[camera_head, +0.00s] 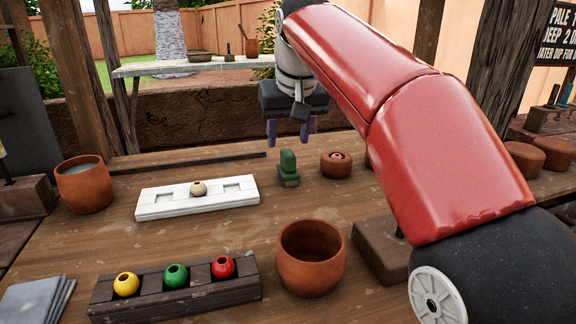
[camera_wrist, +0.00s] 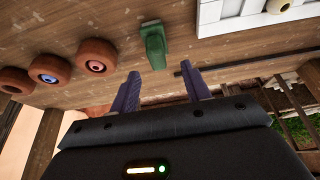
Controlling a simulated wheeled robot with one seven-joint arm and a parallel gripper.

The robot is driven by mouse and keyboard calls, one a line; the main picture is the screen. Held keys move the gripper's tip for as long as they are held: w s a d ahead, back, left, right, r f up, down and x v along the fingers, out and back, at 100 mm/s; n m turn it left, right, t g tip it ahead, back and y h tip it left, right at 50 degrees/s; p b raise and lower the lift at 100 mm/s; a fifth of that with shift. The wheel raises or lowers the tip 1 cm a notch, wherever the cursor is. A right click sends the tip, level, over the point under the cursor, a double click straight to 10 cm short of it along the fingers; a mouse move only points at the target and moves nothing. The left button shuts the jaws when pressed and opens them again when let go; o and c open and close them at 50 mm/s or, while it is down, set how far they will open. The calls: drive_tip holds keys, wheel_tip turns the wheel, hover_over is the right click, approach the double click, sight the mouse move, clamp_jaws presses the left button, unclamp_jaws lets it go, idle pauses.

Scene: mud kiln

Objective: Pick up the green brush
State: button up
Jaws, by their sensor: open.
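The green brush (camera_head: 288,170) stands on the wooden table, right of the white tray. It looks like a small block with a narrower upright part on top. In the wrist view the green brush (camera_wrist: 154,45) lies just beyond my fingertips, roughly in line with the space between them. My gripper (camera_head: 290,140) hangs above and behind the brush in the head view, its two purple fingers apart and pointing down. In the wrist view my gripper (camera_wrist: 162,77) is open with nothing between the fingers.
A white tray (camera_head: 160,211) with a cream bead stands left of the brush, and a small clay pot (camera_head: 336,164) close on its right. A dark rack (camera_head: 200,301) holds yellow, green and red beads. A clay cup (camera_head: 310,262) stands in front. Bare table lies between.

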sight(288, 152)
drive_tip(key=x, duration=0.3)
drive_tip(key=b+x, duration=0.1)
drive_tip(key=x, duration=0.2)
drive_tip(key=shift+d, duration=0.2)
drive_tip(key=shift+r, duration=0.1)
clamp_jaws()
drive_tip(key=shift+r, duration=0.1)
wheel_tip(288, 152, up, 10)
drive_tip(key=p, duration=0.3)
drive_tip(key=shift+p, duration=0.3)
